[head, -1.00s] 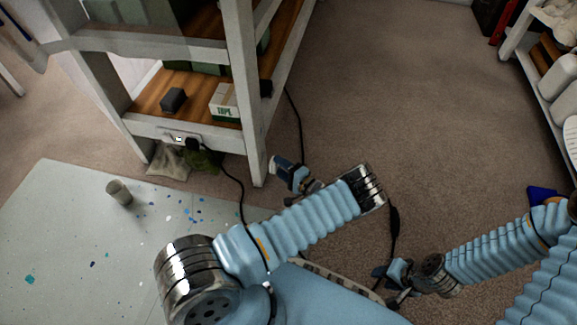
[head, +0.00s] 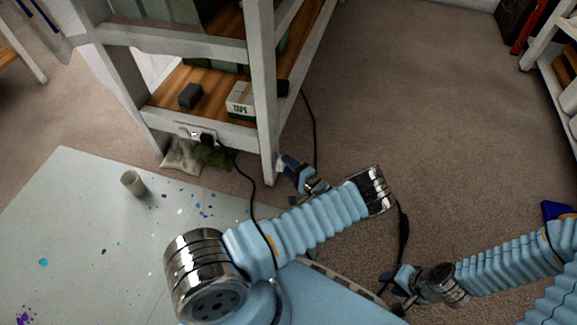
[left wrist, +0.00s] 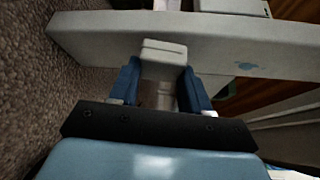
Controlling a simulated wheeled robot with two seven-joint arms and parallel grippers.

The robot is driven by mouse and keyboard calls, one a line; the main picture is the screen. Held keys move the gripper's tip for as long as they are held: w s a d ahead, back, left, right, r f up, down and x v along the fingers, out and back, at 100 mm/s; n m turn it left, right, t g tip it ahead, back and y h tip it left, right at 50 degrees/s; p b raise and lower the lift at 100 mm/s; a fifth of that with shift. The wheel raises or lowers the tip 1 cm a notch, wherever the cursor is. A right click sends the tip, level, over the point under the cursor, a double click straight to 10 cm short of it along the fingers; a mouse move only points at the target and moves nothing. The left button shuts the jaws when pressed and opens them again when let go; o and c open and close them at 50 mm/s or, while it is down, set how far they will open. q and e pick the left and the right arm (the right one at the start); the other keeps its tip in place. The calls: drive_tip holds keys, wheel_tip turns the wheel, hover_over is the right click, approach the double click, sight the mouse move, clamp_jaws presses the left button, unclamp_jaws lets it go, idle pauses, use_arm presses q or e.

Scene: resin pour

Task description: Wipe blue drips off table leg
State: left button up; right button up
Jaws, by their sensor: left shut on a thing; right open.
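The white table leg (head: 265,130) stands on the carpet at the front corner of the shelved table. My left gripper (head: 286,164) is low beside the leg's foot. Its blue fingers are shut on a pale grey pad (left wrist: 163,52), whose front end meets or nearly meets the leg; contact is unclear. My right gripper (head: 396,290) is open and empty, low over the carpet at right.
A black cord (head: 240,178) hangs from a power strip (head: 195,133) past the leg. A grey cup (head: 133,184) stands on the paint-spotted sheet (head: 75,215). Crumpled rags (head: 185,155) lie under the table. A tape box (head: 240,101) sits on its shelf. Open carpet lies right.

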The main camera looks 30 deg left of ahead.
use_arm(q)
drive_tip(key=shift+s+a, duration=0.25)
drive_tip(key=shift+a, duration=0.65)
